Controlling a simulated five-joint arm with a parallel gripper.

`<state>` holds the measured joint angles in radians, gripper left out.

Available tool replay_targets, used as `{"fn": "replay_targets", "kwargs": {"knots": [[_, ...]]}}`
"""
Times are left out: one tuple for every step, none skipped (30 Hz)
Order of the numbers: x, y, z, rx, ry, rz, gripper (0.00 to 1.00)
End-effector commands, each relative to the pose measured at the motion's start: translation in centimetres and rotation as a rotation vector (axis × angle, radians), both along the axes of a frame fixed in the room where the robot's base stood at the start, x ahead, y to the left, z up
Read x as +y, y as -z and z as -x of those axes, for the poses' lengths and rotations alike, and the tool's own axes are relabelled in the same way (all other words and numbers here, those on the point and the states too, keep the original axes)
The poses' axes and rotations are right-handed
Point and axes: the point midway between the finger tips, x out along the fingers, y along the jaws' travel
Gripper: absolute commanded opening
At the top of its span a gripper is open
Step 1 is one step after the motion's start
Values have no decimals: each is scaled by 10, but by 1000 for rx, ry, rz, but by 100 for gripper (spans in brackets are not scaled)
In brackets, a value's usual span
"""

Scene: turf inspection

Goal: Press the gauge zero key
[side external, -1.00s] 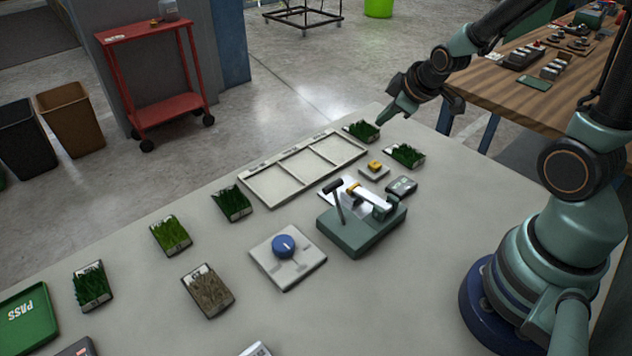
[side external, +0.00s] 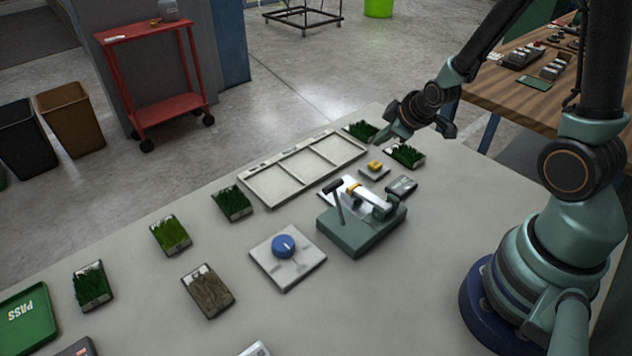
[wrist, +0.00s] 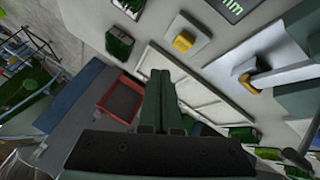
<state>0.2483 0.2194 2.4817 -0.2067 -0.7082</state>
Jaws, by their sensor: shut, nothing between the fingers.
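The gauge zero key appears to be the yellow button (side external: 375,164) on a small grey plate, right of the white three-section tray in the side view. The yellow button also shows in the wrist view (wrist: 183,41), upper middle. A small dark display (side external: 402,186) lies beside it; in the wrist view the display (wrist: 232,8) reads "mm". My gripper (side external: 381,139) is shut and empty, above the table behind the button in the side view, apart from it. In the wrist view my gripper (wrist: 168,75) points up the picture, its tips below the button.
A green gauge stand (side external: 362,232) with a lever stands in front of the button. Turf samples (side external: 405,155) (side external: 360,131) lie close by. The white tray (side external: 262,190) is empty. A blue knob (side external: 283,246) on a plate sits farther left.

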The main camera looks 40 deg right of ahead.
Motion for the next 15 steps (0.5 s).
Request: {"fn": "replay_targets", "kwargs": {"knots": [[0,8,1,5,0,-1,0],[0,12,2,6,0,-1,0],[0,16,1,4,0,-1,0],[0,19,1,5,0,-1,0],[0,22,1,4,0,-1,0],[0,25,1,4,0,-1,0],[0,27,1,4,0,-1,0],[0,29,1,3,0,-1,0],[0,31,0,2,0,0,0],[0,33,0,1,0,0,0],[0,34,0,1,0,0,0],[0,35,0,0,0,0,0],[0,36,0,0,0,0,0],[0,36,0,0,0,1,0],[0,36,0,-1,0,0,0]]}}
